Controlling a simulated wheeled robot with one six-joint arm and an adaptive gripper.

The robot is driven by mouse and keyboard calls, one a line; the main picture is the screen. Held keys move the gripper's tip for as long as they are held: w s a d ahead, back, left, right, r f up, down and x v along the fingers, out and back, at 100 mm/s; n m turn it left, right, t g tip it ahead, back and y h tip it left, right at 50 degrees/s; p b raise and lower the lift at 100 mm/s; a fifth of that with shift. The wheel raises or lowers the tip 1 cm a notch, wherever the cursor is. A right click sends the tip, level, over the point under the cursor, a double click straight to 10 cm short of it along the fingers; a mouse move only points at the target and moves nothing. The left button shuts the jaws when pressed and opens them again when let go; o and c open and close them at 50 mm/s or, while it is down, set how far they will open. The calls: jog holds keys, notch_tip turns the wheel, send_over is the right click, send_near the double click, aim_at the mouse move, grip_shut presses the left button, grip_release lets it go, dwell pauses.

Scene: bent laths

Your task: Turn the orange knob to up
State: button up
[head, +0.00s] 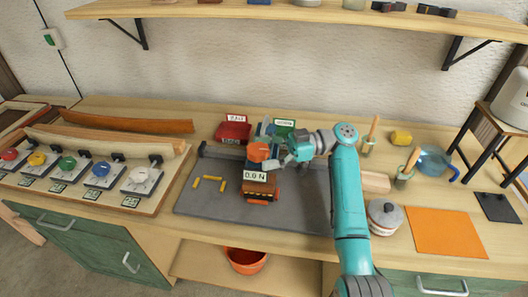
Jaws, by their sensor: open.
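An orange rounded part (258,152), knob-like in shape, stands at the top of a small device whose white display (255,176) reads "0.0 N". The device sits on the grey mat (205,207) in the middle of the bench. My gripper (274,163) is open, just to the right of the orange part and close to it. At this size I cannot tell whether they touch, or which way the orange part is turned. The gripper and wrist hide some of what lies behind.
A board at the left carries several knobs: red (10,154), yellow (37,159), green (67,164), blue (101,169) and white (140,175). Red (233,129) and green (284,127) bins stand behind the device. Yellow pieces (208,178) lie on the mat. A lidded jar (384,217) stands right of my arm.

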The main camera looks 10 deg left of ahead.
jog(key=v, duration=1.2)
dwell(0.4)
